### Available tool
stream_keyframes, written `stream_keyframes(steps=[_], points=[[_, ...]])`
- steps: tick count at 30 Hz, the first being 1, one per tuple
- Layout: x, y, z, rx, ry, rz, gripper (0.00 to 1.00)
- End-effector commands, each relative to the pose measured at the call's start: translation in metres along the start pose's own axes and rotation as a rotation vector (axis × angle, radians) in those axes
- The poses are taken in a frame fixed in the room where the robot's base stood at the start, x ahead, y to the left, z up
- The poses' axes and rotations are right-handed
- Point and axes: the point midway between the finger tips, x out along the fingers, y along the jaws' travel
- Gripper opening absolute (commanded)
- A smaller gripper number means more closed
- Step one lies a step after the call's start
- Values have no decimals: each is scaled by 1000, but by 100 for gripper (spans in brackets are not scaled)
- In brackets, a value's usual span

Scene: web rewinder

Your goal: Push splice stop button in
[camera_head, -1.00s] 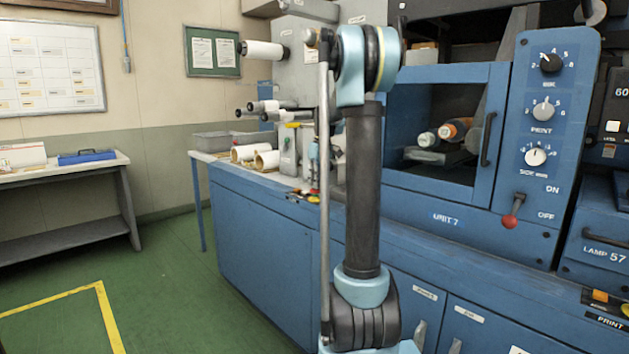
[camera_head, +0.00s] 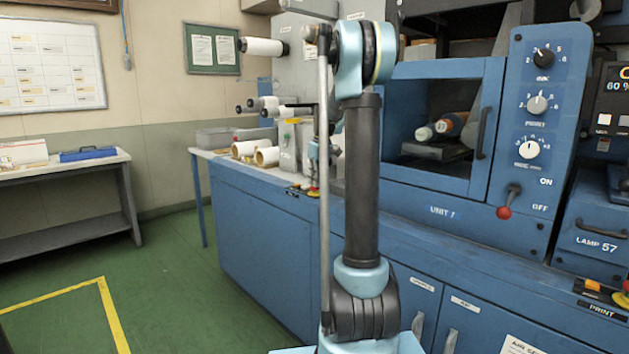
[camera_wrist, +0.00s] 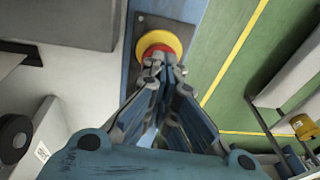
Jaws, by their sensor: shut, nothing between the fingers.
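A red mushroom button with a yellow collar (camera_wrist: 160,43) sits on a dark plate on the blue bench edge in the wrist view. My gripper (camera_wrist: 163,62) is shut and empty. Its fingertips overlap the near side of the red button in the picture; I cannot tell if they touch or press it. The fingers hide part of the button's red cap. No label is readable beside it in the wrist view. In the head view a small yellow piece (camera_head: 313,193) shows at the bench edge beside my arm, and my gripper is mostly hidden there.
Paper cores (camera_head: 266,156) lie on the bench top. A blue panel (camera_head: 541,120) with knobs and a red-tipped lever (camera_head: 504,212) stands at right. Another red button (camera_head: 626,285) is at the far right. Green floor is free at left.

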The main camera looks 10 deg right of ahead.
Motion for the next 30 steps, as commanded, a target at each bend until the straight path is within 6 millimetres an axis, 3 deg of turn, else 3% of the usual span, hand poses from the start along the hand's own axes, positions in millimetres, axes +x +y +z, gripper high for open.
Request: stream_keyframes(steps=[16, 21, 30], points=[[-97, -10, 5, -6, 18, 11, 0], [-110, -11, 5, -8, 19, 11, 0], [-112, -14, 3, -12, 19, 11, 0]])
